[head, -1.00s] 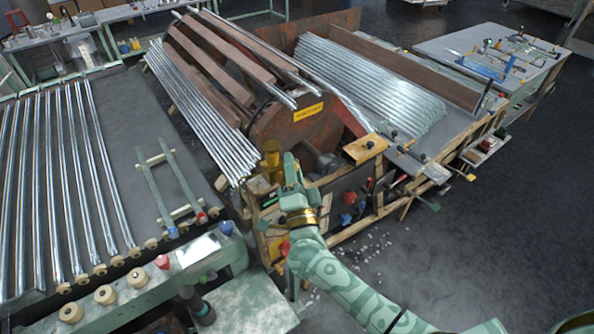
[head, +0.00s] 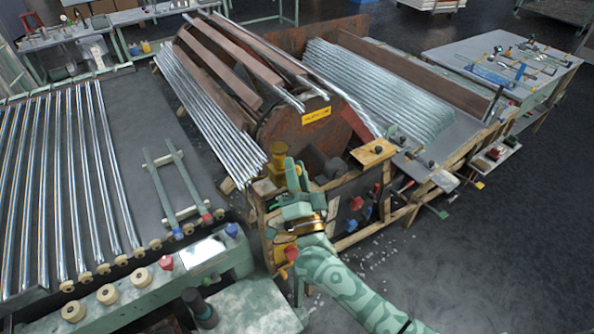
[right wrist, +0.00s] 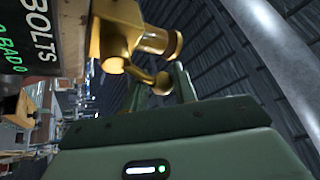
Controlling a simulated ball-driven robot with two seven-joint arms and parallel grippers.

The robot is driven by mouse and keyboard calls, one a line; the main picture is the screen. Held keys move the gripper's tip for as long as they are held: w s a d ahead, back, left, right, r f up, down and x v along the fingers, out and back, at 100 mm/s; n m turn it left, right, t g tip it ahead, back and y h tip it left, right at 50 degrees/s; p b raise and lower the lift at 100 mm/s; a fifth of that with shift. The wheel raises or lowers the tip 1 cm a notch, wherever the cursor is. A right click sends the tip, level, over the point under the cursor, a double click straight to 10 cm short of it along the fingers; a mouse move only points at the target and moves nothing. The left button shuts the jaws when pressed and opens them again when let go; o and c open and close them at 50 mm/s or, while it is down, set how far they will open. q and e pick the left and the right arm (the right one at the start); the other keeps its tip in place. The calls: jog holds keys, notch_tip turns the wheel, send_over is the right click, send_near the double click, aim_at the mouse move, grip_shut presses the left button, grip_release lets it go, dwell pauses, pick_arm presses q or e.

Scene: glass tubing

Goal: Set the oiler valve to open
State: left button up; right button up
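The brass oiler (head: 276,160) stands at the near corner of the drum machine, just left of my right gripper (head: 291,170). In the right wrist view the oiler's body (right wrist: 118,32) is at the top, with a round side knob. Below it a short brass lever with a rounded end (right wrist: 161,82) sticks out toward the fingers. My right gripper (right wrist: 160,90) looks open, with one finger on each side of the lever's end. Whether a finger touches the lever I cannot tell. My left gripper is not in view.
A dark panel with green and white lettering (right wrist: 38,35) sits close beside the oiler. The machine's front has red and blue knobs (head: 356,202). Glass tubes (head: 205,110) lean near the oiler. A bench with rollers and knobs (head: 165,280) is at left; open floor lies right.

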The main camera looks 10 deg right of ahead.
jog(key=shift+a, duration=0.15)
jog(key=shift+s, duration=0.1)
jog(key=shift+s+f, duration=0.3)
jog(key=b+v, duration=0.3)
jog(key=v, duration=1.2)
jog(key=shift+s, duration=0.2)
